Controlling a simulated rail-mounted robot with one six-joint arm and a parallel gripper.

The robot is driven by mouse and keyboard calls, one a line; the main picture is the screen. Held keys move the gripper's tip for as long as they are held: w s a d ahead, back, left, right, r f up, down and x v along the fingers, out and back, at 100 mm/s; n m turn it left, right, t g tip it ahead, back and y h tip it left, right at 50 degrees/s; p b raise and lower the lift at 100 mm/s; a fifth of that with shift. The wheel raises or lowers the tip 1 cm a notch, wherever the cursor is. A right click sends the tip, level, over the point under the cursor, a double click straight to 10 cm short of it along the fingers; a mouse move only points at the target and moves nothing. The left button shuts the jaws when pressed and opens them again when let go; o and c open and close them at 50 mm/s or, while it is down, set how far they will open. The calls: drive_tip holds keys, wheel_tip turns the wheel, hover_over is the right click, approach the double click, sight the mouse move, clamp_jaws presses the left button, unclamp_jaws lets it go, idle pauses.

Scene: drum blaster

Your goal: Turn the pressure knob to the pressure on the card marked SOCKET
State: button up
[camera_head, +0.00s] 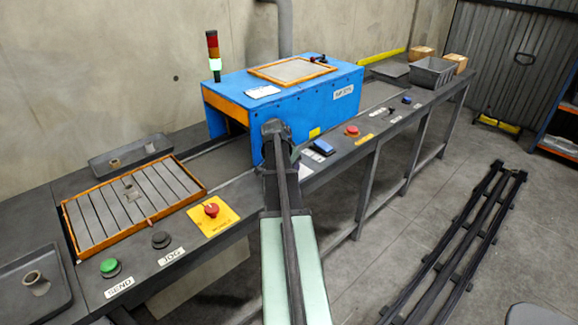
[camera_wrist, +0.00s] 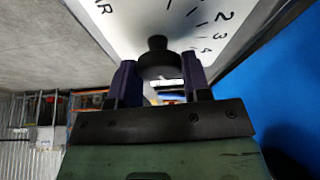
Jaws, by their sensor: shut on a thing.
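The pressure knob (camera_wrist: 158,62) is a dark round knob in front of a white dial face (camera_wrist: 145,20) in the wrist view. Numbers 2, 3 and 4 and tick marks show on the dial's right side, and letters ending in R at its upper left. My gripper (camera_wrist: 160,78) has one finger on each side of the knob and is shut on it. In the head view my gripper (camera_head: 275,130) is at the front of the blue blaster housing (camera_head: 300,100), and my arm hides the knob and dial. I cannot make out a card marked SOCKET.
A red stop button on a yellow plate (camera_head: 212,212), a JOG button (camera_head: 161,240) and a green SEND button (camera_head: 110,267) line the bench's front left. A red button (camera_head: 352,130) and a blue switch (camera_head: 323,147) are to the right. Floor rails (camera_head: 460,240) lie at right.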

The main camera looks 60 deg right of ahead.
drive_tip(key=o, duration=0.9)
drive_tip(key=p+v, duration=1)
drive_tip(key=v, duration=0.1)
drive_tip(key=shift+f, duration=0.1)
drive_tip(key=a+n+y, duration=0.1)
drive_tip(key=a+n, duration=0.5)
drive_tip(key=a, duration=1)
drive_tip(key=a+f+n+y, duration=0.1)
drive_tip(key=a+n, duration=0.5)
drive_tip(key=a, duration=1.1)
drive_tip(key=w+a+n+y, duration=0.1)
drive_tip(key=a+n, duration=0.6)
drive_tip(key=a, duration=0.9)
drive_tip(key=shift+a+f+y, duration=0.15)
drive_tip(key=shift+a+y, duration=0.25)
drive_tip(key=shift+y, duration=0.3)
